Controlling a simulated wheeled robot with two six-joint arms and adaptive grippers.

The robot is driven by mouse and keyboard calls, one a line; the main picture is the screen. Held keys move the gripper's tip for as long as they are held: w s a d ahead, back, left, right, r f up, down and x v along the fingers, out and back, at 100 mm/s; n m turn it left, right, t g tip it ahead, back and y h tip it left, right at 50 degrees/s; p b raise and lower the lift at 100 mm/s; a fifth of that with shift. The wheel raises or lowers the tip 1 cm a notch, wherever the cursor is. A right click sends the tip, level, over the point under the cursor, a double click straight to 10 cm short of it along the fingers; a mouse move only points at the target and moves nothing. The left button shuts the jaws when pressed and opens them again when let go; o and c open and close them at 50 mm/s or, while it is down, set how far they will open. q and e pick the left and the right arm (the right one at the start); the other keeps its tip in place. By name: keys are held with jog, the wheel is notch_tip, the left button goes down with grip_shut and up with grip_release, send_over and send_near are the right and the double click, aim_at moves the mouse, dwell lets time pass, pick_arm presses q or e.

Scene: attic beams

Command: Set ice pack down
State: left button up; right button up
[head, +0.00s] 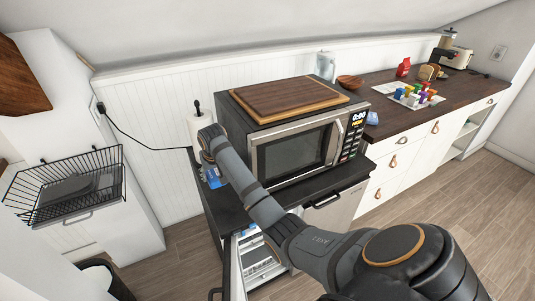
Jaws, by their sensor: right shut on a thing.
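My right arm reaches across from the bottom right to the dark counter (213,208) left of the microwave. My right gripper (208,161) points down there, mostly hidden behind my own wrist. It is shut on the blue ice pack (214,178), which shows just below the wrist at the counter's left part. I cannot tell whether the pack touches the counter. My left gripper is not in view.
The microwave (292,150) with a wooden board (288,97) on top stands right of the pack. A paper towel roll (198,124) is behind my wrist. An open fridge compartment (254,262) is below. A wire basket (68,185) hangs at left.

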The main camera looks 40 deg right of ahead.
aim_at(220, 196)
jog(key=shift+s+f, duration=0.1)
jog(key=shift+s, duration=0.4)
jog(key=shift+s+f+p, duration=0.15)
jog(key=shift+f+p, duration=0.2)
jog(key=shift+f, duration=0.55)
jog(key=x, duration=0.3)
jog(key=shift+s+a+f, duration=0.15)
jog(key=shift+s+f, duration=0.05)
jog(key=shift+s, duration=0.1)
jog(key=shift+f, duration=0.85)
notch_tip(220, 196, down, 2)
jog(key=shift+f+p, duration=0.2)
jog(key=shift+p, duration=0.15)
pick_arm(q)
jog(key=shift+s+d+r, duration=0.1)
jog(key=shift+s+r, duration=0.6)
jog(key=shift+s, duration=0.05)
pick_arm(e)
jog(key=shift+f, duration=0.15)
jog(key=shift+f, duration=0.1)
jog(key=o, duration=1.3)
